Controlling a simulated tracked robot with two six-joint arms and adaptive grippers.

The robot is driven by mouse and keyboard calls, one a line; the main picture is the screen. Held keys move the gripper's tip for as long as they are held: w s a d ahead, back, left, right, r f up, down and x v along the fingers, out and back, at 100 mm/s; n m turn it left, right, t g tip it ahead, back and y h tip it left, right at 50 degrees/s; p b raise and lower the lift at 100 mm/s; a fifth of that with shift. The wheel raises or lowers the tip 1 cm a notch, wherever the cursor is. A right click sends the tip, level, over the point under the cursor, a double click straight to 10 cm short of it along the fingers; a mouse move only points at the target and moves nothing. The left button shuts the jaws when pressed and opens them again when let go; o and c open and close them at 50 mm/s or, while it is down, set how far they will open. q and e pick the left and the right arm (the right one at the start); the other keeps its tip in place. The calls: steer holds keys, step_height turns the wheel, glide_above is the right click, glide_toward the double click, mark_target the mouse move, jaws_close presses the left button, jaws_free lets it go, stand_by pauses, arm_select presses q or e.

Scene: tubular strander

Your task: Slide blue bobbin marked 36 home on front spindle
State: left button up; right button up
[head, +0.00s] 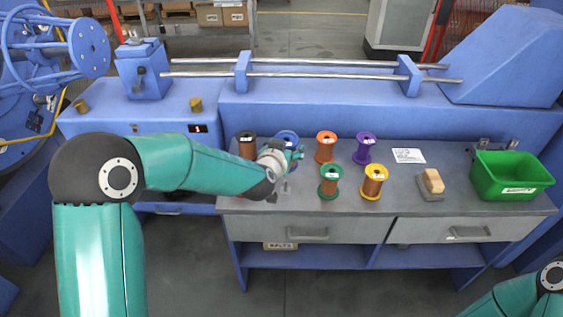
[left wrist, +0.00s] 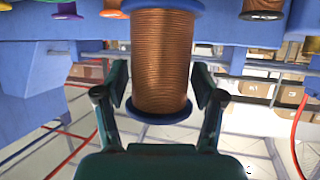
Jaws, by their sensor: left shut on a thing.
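The blue bobbin (head: 287,135) has blue flanges and copper wire; in the head view it is partly hidden by my left gripper (head: 288,155). In the left wrist view the bobbin (left wrist: 162,60) stands between the two fingers of the left gripper (left wrist: 160,83), which is shut on it. I cannot read its number. Two horizontal steel rods run above the back of the bench; the nearer rod (head: 330,76) passes through blue brackets, its left end by a blue block. The bobbin is apart from it. My right gripper is out of view; only part of the right arm shows.
On the grey bench (head: 420,200) stand a black bobbin (head: 247,145), orange (head: 325,147), purple (head: 364,148), green (head: 329,181) and yellow (head: 373,181) bobbins. A label card (head: 409,155), a tan block (head: 433,181) and a green bin (head: 511,175) are at the right.

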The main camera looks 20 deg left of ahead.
arm_select(q)
step_height(320, 180, up, 14)
steer(key=p, duration=0.8)
steer(key=shift+r, duration=0.1)
